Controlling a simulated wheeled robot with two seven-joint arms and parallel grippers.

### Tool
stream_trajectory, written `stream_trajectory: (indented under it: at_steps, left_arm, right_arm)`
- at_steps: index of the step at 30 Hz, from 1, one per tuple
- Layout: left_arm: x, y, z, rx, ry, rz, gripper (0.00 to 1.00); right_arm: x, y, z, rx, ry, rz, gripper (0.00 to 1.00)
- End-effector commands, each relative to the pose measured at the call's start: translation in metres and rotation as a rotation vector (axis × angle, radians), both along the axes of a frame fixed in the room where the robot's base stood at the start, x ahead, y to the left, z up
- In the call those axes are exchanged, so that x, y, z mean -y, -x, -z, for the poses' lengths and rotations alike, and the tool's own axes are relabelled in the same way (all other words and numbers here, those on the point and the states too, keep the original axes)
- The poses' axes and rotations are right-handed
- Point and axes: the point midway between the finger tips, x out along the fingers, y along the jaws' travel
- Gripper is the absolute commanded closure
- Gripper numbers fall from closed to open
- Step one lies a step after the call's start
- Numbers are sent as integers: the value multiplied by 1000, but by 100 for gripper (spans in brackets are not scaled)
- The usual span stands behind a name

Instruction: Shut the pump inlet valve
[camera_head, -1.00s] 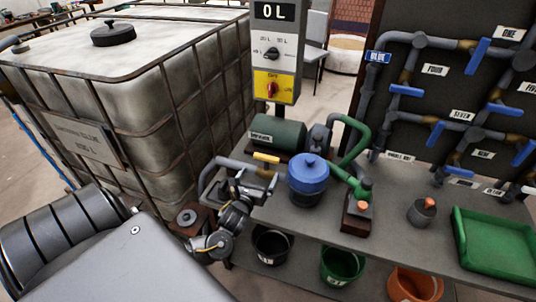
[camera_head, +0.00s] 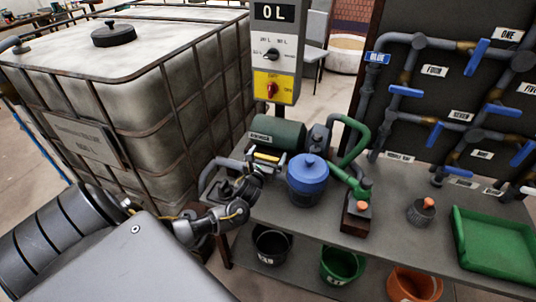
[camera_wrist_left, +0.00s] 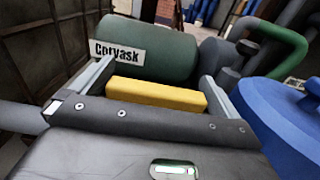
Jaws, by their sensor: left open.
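The yellow valve handle (camera_head: 267,157) sits on the grey pipe (camera_head: 212,178) in front of the green pump (camera_head: 279,134) labelled Corvask. In the left wrist view the yellow handle (camera_wrist_left: 157,95) lies crosswise between the two fingers of my left gripper (camera_wrist_left: 158,76), with the pump (camera_wrist_left: 150,50) just behind. My left gripper (camera_head: 262,156) is open around the handle; finger contact is not clear. The valve body is hidden by the gripper. My right gripper is not in view.
A blue lidded pot (camera_head: 308,180) stands close to the right of my left gripper on the grey bench (camera_head: 385,220). A large caged tank (camera_head: 150,100) stands at left. A control box (camera_head: 273,60) rises behind. A green tray (camera_head: 500,245) lies at right.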

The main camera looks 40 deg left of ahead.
Motion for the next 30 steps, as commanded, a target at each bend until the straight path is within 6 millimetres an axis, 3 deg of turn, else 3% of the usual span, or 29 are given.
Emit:
stream_trajectory:
  at_steps: [11,18,30]
  left_arm:
    - [-2,-5,0,0,1,0,1]
    - [-2,-5,0,0,1,0,32]
    - [-2,-5,0,-1,-4,90,32]
  right_arm:
    - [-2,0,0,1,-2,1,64]
    - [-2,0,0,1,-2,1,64]
    - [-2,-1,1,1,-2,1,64]
